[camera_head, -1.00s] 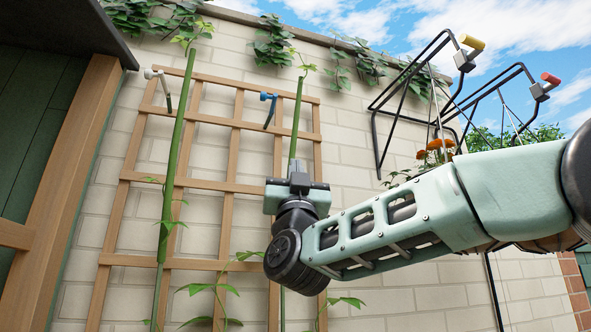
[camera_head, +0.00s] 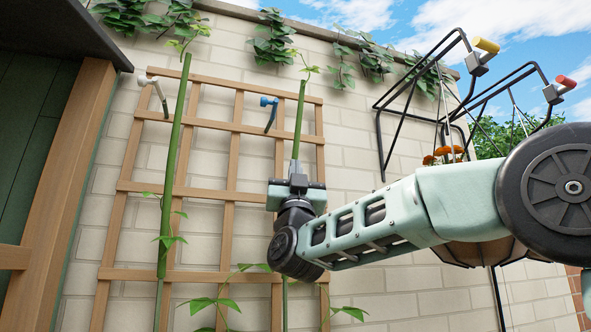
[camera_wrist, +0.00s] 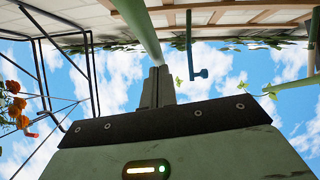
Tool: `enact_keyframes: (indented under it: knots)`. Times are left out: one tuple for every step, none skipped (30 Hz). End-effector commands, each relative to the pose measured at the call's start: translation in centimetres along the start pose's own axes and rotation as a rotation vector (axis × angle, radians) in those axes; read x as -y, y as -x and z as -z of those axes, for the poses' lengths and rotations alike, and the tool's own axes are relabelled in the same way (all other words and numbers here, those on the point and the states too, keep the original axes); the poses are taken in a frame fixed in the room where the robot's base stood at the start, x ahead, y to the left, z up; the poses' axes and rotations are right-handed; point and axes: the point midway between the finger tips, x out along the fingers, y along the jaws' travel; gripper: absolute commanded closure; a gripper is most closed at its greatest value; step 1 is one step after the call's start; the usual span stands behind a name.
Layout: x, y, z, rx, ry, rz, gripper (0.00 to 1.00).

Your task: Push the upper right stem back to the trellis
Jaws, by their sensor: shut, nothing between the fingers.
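The upper right stem (camera_head: 299,122) is a green pole-like stem with a small leafy tip, rising in front of the right part of the wooden trellis (camera_head: 205,124). My gripper (camera_head: 296,166) is shut and empty, its fingertips pointing up at the stem's lower visible part. It hides the stem just below. In the wrist view the stem (camera_wrist: 138,26) runs down to the tips of my shut fingers (camera_wrist: 157,72); I cannot tell whether they touch. A blue hook (camera_head: 269,103) is on the trellis left of the stem; it also shows in the wrist view (camera_wrist: 193,60).
A left green stem (camera_head: 172,170) stands before the trellis near a white hook (camera_head: 152,82). A black hanging frame (camera_head: 382,135) with yellow and red ends and orange flowers (camera_head: 448,151) is at the right. A wooden post (camera_head: 62,180) is at the left. Ivy hangs from the wall top.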

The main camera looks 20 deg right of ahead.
Motion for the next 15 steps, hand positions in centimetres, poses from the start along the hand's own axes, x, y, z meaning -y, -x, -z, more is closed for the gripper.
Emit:
enact_keyframes:
  knots:
    - [0.0, -0.2, -0.1, 0.006, 0.001, 0.0, 1.0]
    - [0.1, -0.4, -0.2, 0.013, 0.002, 0.001, 1.0]
    - [0.1, -0.7, -0.4, 0.028, 0.005, 0.002, 1.0]
    - [0.2, -1.1, -0.6, 0.043, 0.007, 0.004, 1.0]
    - [0.3, -1.5, -0.9, 0.062, 0.009, 0.007, 1.0]
    - [0.4, -2.1, -1.3, 0.091, 0.013, 0.011, 1.0]
    - [0.6, -2.6, -1.6, 0.113, 0.017, 0.014, 1.0]
    - [0.7, -3.0, -2.0, 0.138, 0.02, 0.018, 1.0]
    - [0.8, -3.7, -2.5, 0.17, 0.024, 0.022, 1.0]
    - [0.9, -4.1, -3.0, 0.194, 0.028, 0.026, 1.0]
    - [1.1, -4.5, -3.4, 0.218, 0.03, 0.029, 1.0]
    - [1.2, -5.0, -3.9, 0.246, 0.035, 0.034, 1.0]
    - [1.3, -5.2, -4.3, 0.265, 0.038, 0.036, 1.0]
    - [1.4, -5.3, -4.6, 0.279, 0.04, 0.038, 1.0]
    - [1.4, -5.5, -4.9, 0.294, 0.042, 0.041, 1.0]
